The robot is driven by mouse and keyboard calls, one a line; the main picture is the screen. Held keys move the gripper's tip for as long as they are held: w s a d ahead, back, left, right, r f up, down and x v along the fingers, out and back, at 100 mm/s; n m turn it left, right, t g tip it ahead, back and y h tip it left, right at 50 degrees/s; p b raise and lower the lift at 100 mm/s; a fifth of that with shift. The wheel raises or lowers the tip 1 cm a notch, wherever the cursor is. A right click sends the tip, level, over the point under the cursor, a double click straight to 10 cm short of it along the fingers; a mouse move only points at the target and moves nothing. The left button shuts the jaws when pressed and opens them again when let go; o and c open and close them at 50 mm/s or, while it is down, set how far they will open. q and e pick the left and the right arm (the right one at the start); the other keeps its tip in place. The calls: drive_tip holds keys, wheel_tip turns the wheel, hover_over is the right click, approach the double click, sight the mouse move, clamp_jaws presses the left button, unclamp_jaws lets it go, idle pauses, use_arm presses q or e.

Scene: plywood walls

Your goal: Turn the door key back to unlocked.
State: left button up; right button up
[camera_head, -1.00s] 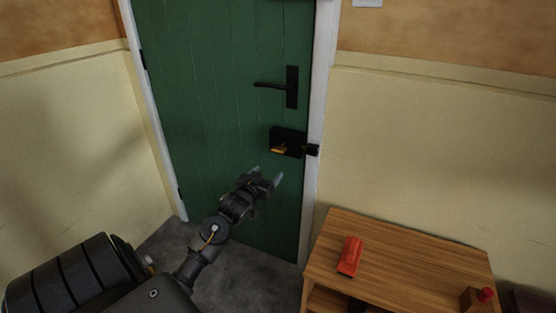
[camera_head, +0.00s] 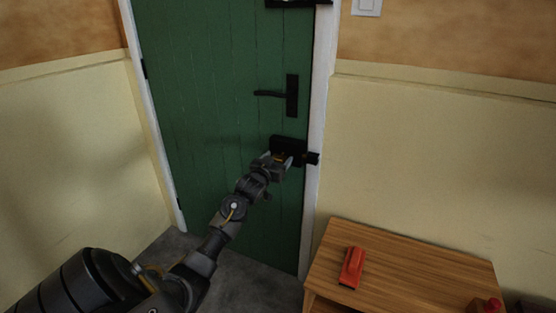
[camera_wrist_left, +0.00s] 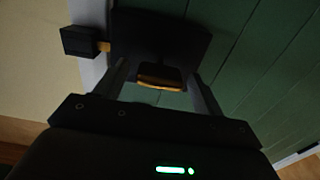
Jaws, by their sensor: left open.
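The door key (camera_wrist_left: 161,77) is yellow-brass and sticks out of a black lock box (camera_head: 290,147) on the green door (camera_head: 215,100). In the left wrist view the lock box (camera_wrist_left: 160,38) fills the upper middle, and the key's wide head lies across the picture between my two fingers. My left gripper (camera_head: 277,160) is open at the lock, with one finger on each side of the key and a gap showing beside it. In the head view the gripper partly hides the key. My right gripper is not in view.
A black door handle (camera_head: 278,93) is above the lock. A black keeper (camera_head: 312,158) sits on the white frame, with a brass bolt (camera_wrist_left: 104,46) at it in the wrist view. A wooden table (camera_head: 410,265) with a red object (camera_head: 351,267) stands at lower right.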

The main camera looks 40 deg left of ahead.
use_arm(q)
drive_tip(key=shift+w+a, duration=0.15)
drive_tip(key=shift+w, duration=0.35)
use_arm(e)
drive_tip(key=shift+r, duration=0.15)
use_arm(q)
drive_tip(key=c, duration=1)
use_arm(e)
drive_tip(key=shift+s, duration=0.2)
